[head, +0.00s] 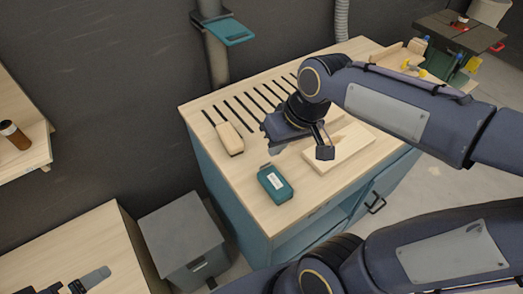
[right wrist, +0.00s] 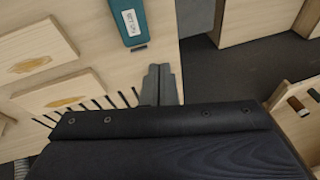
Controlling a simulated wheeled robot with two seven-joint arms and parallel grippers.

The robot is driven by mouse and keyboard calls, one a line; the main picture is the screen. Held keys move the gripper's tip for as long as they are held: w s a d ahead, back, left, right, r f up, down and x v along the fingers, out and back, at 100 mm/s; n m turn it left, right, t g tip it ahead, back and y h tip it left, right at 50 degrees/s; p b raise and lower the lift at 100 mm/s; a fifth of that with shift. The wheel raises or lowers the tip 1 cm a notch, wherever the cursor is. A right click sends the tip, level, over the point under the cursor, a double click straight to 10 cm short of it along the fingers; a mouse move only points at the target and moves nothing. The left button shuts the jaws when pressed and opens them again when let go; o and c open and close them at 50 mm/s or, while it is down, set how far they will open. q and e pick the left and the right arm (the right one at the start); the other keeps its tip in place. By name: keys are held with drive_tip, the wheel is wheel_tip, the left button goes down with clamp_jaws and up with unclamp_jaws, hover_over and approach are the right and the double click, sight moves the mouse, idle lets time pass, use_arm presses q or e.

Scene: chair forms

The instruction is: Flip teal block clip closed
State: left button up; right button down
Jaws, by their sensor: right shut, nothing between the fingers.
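The teal block (head: 275,184) lies on the light wooden bench top, near its front left edge, with a white label on its upper face. It also shows at the top of the right wrist view (right wrist: 127,18), cut off by the frame. A small dark tab shows at its near end there; I cannot tell whether this is the clip or how it stands. My right gripper (head: 273,149) is above the bench, behind the block and apart from it. Its fingers (right wrist: 160,84) are shut and empty.
A wooden block (head: 230,138) and a flat wooden piece (head: 347,150) lie on the slotted bench top (head: 310,188). A teal bracket (head: 230,32) hangs on a pipe behind. A grey bin (head: 185,240) stands left of the bench. My other arm crosses the lower right.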

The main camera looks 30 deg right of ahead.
drive_tip(key=w+d+f+n+g+h, duration=0.1)
drive_tip(key=w+g+h, duration=0.1)
drive_tip(key=w, duration=0.8)
drive_tip(key=shift+w, duration=0.4)
drive_tip(key=shift+f, duration=0.1)
drive_tip(key=p, duration=0.1)
approach(265, 165)
drive_tip(key=w+f, duration=0.6)
drive_tip(key=shift+s+f+p, duration=0.25)
drive_tip(key=shift+s+p, duration=0.15)
drive_tip(key=shift+s, duration=0.85)
drive_tip(key=shift+s+f, duration=0.25)
drive_tip(key=shift+s, duration=0.25)
